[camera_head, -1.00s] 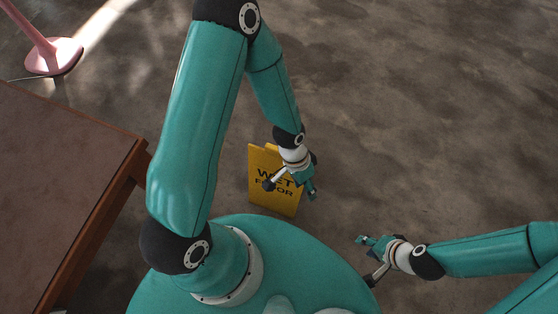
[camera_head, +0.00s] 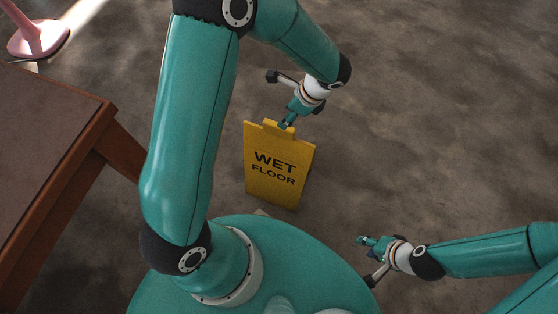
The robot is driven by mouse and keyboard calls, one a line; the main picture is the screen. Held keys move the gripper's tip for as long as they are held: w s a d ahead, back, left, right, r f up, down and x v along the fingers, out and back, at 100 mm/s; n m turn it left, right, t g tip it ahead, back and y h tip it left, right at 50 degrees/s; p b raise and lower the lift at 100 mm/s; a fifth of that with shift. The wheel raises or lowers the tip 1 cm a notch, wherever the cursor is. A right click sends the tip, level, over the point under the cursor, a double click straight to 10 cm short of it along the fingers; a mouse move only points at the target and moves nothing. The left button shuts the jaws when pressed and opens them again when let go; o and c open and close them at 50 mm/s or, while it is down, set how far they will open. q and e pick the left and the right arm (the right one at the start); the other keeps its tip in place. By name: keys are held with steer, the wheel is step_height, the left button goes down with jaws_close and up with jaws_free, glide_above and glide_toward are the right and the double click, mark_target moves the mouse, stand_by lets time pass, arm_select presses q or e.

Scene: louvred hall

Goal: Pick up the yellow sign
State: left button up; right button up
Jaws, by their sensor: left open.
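The yellow sign (camera_head: 278,183) stands upright on the floor ahead of my base, with "WET FLOOR" in black on its face. A short tab or handle rises from its top edge. My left gripper (camera_head: 279,102) is open just above the sign's top. One finger is at the top tab and the other sticks out to the left. I cannot tell whether the near finger touches the sign. My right gripper (camera_head: 367,262) is empty at the lower right, apart from the sign, with its fingers spread.
A brown wooden table (camera_head: 50,150) fills the left side, its corner near my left arm. A pink stand base (camera_head: 38,39) is at the upper left. The concrete floor (camera_head: 450,120) is clear to the right of and behind the sign.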

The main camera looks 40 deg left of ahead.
mark_target(279, 128)
arm_select(q)
steer(key=x, duration=0.4)
steer(key=shift+f+b, duration=0.15)
steer(key=shift+b, duration=0.2)
steer(key=shift+d+b+x, duration=0.15)
steer(key=shift+b+x, duration=0.3)
steer(key=shift+x, duration=0.85)
steer(key=shift+d+b+x, duration=0.15)
steer(key=shift+b+x, duration=0.25)
steer(key=shift+x, duration=0.85)
steer(key=shift+w+f, duration=0.1)
steer(key=shift+f, duration=0.05)
steer(key=shift+f+b, duration=0.25)
steer(key=shift+b, duration=0.05)
jaws_close()
